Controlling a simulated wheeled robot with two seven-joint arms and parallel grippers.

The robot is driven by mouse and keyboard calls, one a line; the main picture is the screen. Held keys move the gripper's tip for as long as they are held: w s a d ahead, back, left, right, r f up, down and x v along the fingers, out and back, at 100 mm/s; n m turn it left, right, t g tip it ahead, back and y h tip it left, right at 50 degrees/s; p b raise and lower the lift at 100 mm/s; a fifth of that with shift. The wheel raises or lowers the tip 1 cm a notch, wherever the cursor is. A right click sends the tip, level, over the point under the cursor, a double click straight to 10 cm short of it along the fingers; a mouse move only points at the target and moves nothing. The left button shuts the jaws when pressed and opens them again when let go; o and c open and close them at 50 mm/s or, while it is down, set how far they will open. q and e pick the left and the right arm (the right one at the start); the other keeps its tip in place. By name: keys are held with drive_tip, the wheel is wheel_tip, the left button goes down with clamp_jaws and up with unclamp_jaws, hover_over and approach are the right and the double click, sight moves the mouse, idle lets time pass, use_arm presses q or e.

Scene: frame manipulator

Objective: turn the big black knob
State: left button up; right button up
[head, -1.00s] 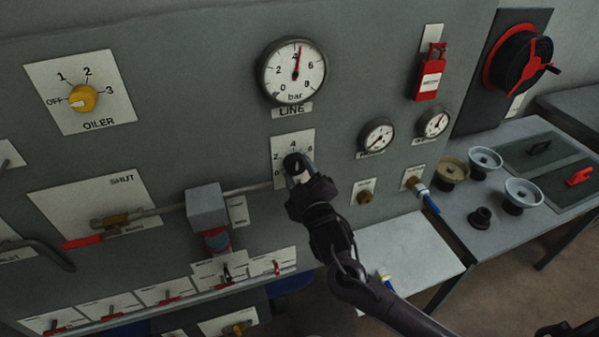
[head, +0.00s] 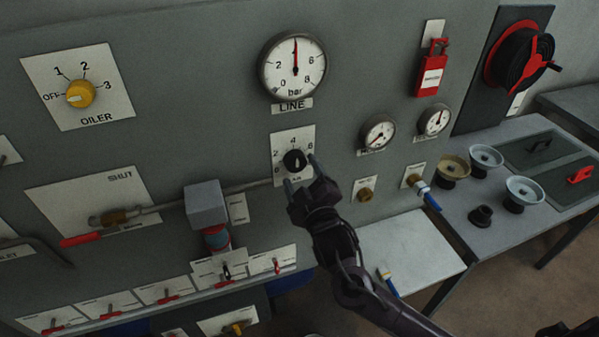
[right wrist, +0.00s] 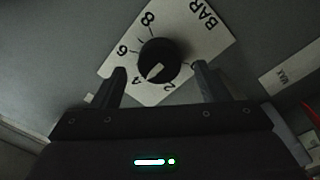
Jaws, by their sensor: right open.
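The big black knob (head: 295,161) sits on a white numbered plate (head: 281,141) below the LINE gauge. In the right wrist view the knob (right wrist: 165,55) shows a white pointer mark aimed close to the 4. My right gripper (head: 301,172) is open, its fingers spread to either side of the knob. In the right wrist view the fingers (right wrist: 159,73) stand apart with visible space beside the knob, holding nothing. The LINE gauge (head: 294,82) has its red needle near 4. My left gripper is not in view.
A yellow OILER knob (head: 80,94) is at the upper left. A grey box (head: 206,204) juts from the panel left of my gripper. Two small gauges (head: 378,133) and a red lockout tag (head: 431,78) are to the right. A side table (head: 480,222) holds several valve wheels.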

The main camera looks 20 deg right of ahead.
drive_tip(key=shift+s+f+b, duration=0.1)
drive_tip(key=shift+s+b, duration=0.85)
drive_tip(key=shift+s, duration=1.95)
